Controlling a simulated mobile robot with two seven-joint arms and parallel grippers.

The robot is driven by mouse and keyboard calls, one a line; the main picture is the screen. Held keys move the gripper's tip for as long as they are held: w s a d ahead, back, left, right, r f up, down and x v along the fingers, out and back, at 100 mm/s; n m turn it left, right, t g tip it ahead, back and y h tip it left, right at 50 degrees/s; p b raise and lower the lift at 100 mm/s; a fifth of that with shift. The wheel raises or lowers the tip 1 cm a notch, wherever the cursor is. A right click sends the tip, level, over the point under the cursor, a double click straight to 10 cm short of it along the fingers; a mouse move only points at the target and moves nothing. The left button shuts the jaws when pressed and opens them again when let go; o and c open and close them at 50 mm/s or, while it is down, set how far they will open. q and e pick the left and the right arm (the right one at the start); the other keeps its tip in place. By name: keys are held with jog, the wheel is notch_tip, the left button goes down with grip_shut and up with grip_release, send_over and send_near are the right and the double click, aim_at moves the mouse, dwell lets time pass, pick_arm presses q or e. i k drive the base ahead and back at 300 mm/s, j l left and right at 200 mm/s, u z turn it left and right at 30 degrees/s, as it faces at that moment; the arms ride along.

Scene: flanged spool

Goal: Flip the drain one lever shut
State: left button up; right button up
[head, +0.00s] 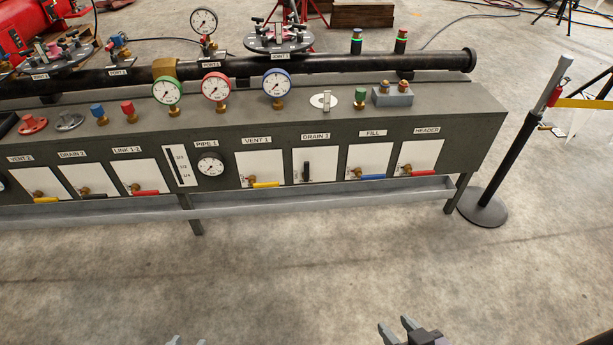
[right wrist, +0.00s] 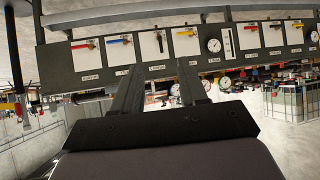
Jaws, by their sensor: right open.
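The DRAIN 1 panel (head: 322,160) is a white plate on the sloping front of the grey bench, under its label. Its black lever (head: 306,171) stands upright, while the levers of nearby panels lie level. In the right wrist view, which is upside down, the black lever (right wrist: 159,43) shows beyond the fingers, apart from them. My right gripper (head: 398,330) is open and empty at the bottom of the head view, well short of the bench.
The yellow VENT 1 lever (head: 265,184) is left of DRAIN 1, and the blue FILL lever (head: 372,177) is right. A grey tray rail (head: 330,196) runs below the panels. A post (head: 500,165) stands at the right. The floor before the bench is clear.

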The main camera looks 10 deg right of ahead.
aim_at(305, 176)
jog(key=i+j+z, duration=0.1)
jog(key=i+j, duration=0.85)
jog(key=i+j+z, duration=0.1)
jog(key=i+j, duration=0.75)
jog(key=j, duration=0.2)
